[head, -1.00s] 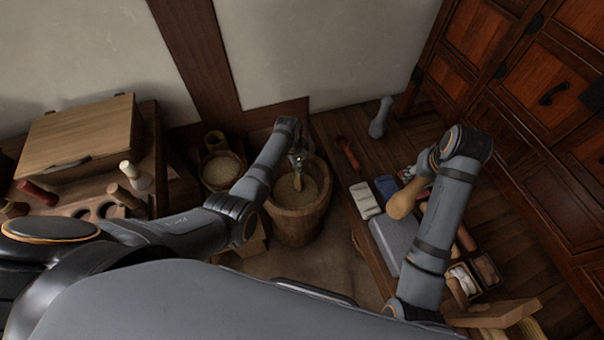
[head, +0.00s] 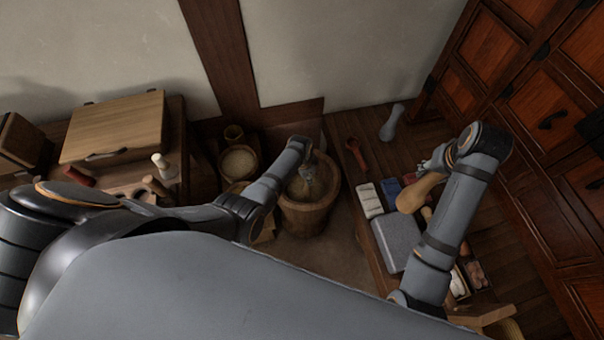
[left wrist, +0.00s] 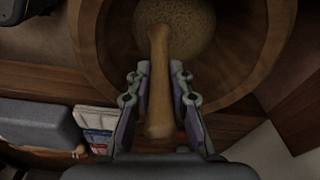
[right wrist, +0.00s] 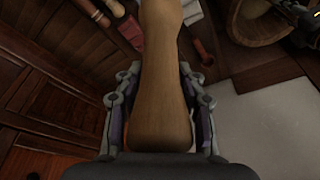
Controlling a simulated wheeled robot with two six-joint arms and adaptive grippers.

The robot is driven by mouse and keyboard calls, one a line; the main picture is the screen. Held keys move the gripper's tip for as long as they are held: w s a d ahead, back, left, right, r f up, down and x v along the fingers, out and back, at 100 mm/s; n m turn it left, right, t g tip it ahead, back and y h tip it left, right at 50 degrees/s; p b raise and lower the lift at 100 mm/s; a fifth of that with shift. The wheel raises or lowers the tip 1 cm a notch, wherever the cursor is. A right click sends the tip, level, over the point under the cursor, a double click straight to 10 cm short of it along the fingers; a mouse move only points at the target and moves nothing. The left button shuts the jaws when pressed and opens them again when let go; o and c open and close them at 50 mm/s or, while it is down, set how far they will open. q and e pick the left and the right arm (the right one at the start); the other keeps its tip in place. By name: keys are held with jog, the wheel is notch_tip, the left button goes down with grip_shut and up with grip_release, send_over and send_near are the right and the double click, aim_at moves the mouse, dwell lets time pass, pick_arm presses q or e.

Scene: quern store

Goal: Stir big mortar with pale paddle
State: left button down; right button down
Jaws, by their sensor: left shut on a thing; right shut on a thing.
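The big mortar (head: 305,219) is a round wooden tub on the floor in the middle of the head view, with grainy stuff (left wrist: 185,20) in its bowl. My left gripper (head: 310,174) is over its opening, shut on the pale paddle (left wrist: 160,85). In the left wrist view the paddle's far end reaches the grain; how deep it sits I cannot tell. In the head view the paddle is mostly hidden by the gripper. My right gripper (head: 434,165) is shut on a pale wooden club-like tool (head: 418,193), held above the right-hand bench, apart from the mortar.
A small grain tub (head: 238,163) stands left of the mortar. A lidded wooden box (head: 115,125) sits on the left table. On the right are a grey case (head: 397,243), a red-brown tool (head: 356,152) and a grey pestle-like thing (head: 392,122). Wooden cabinets (head: 540,110) line the right side.

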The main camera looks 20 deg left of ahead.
pick_arm(q)
jog(key=shift+w+d, duration=0.1)
jog(key=shift+d, duration=0.15)
